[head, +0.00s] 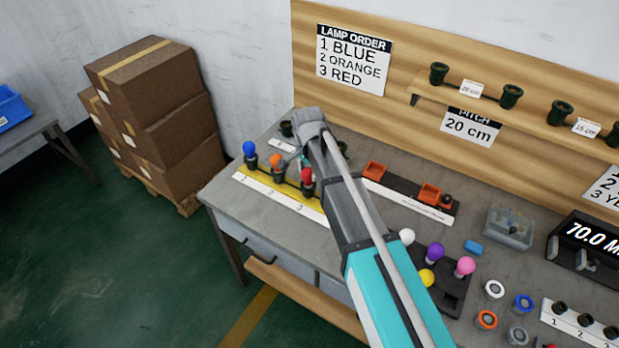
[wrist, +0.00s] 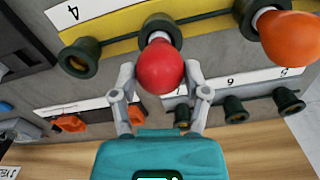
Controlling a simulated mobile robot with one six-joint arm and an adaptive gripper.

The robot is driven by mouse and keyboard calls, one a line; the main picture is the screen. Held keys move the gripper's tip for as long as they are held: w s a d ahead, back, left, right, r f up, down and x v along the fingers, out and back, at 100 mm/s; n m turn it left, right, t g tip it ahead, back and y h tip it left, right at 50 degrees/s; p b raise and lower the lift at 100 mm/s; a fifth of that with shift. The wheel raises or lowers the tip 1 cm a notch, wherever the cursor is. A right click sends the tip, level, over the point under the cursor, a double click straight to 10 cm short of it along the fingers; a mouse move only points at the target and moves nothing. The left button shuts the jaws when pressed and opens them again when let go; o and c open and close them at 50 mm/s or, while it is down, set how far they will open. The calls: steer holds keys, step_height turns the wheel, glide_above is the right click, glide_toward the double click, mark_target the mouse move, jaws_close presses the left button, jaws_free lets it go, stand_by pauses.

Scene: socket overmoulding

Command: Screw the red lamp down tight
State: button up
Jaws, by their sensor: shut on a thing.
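The red lamp (head: 307,175) stands upright at the dark socket by number 3 on the yellow strip (head: 262,186). The wrist view shows the red lamp (wrist: 160,68) close up, with a bit of its white neck visible at the socket mouth (wrist: 160,28). My gripper (wrist: 160,72) is shut on the red globe, one finger on each side. The blue lamp (head: 250,149) and orange lamp (head: 276,161) stand in sockets 1 and 2. The orange lamp (wrist: 290,38) is close beside the red one in the wrist view.
An empty dark socket (wrist: 80,57) is beside the red lamp. A rail with orange blocks (head: 375,169) lies behind my arm. White, purple, yellow and pink lamps (head: 465,266) stand on a dark block to the right. A sign (head: 353,60) lists blue, orange, red.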

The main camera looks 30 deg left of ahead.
steer(key=shift+m, duration=1.2)
steer(key=o, duration=1.1)
steer(key=shift+c, duration=0.2)
steer(key=shift+n, duration=2.3)
steer(key=shift+n, duration=0.3)
